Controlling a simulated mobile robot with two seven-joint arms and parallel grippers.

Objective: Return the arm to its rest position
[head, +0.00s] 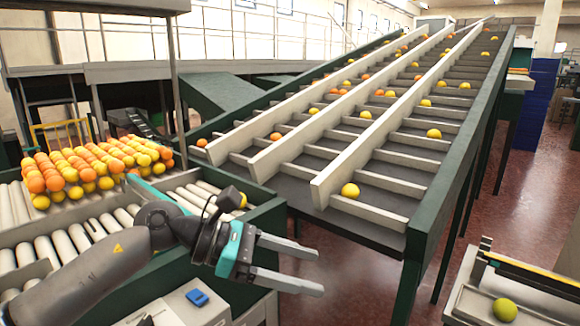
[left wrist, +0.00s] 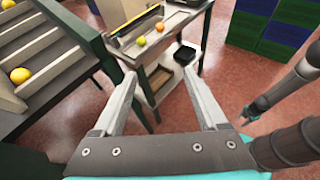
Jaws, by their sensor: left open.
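My left gripper (head: 318,270) is open and empty in the head view. It hangs in the air in front of the lower end of the sloped conveyor, pointing right. In the left wrist view its two fingers (left wrist: 159,78) are spread apart with nothing between them, above the floor and a small table beyond. My left arm (head: 85,278) reaches in from the lower left of the head view.
The sloped conveyor (head: 425,232) carries scattered oranges and yellow fruit. Many fruits (head: 85,172) are heaped on the rollers at left. A small table (head: 475,302) with a yellow-green fruit (head: 504,309) stands lower right. Blue crates (head: 540,105) are stacked behind. Red floor (head: 510,210) between is clear.

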